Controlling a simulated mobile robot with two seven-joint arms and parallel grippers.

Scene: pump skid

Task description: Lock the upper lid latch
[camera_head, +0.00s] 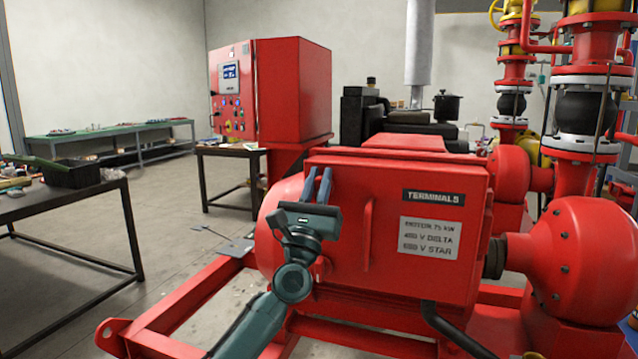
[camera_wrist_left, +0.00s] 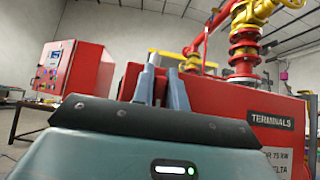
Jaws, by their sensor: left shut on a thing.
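The red terminal box (camera_head: 397,283) of the motor has a lid with a "TERMINALS" label (camera_head: 433,197), a rating plate and a vertical bar handle (camera_head: 368,235). The lid looks closed. My left gripper (camera_head: 318,184) is at the upper left edge of the lid, with its blue-grey fingers pointing up and forward. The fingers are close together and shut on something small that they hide. The upper latch cannot be made out behind them. In the left wrist view the fingers (camera_wrist_left: 163,88) stand against the box's upper left edge. My right gripper is not in view.
A red control cabinet (camera_head: 290,90) stands behind on the left. Red pump pipework (camera_head: 590,250) is on the right. The red skid frame (camera_head: 180,310) runs low in front. A dark table (camera_head: 75,220) with a black tray is at the left, with open floor between.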

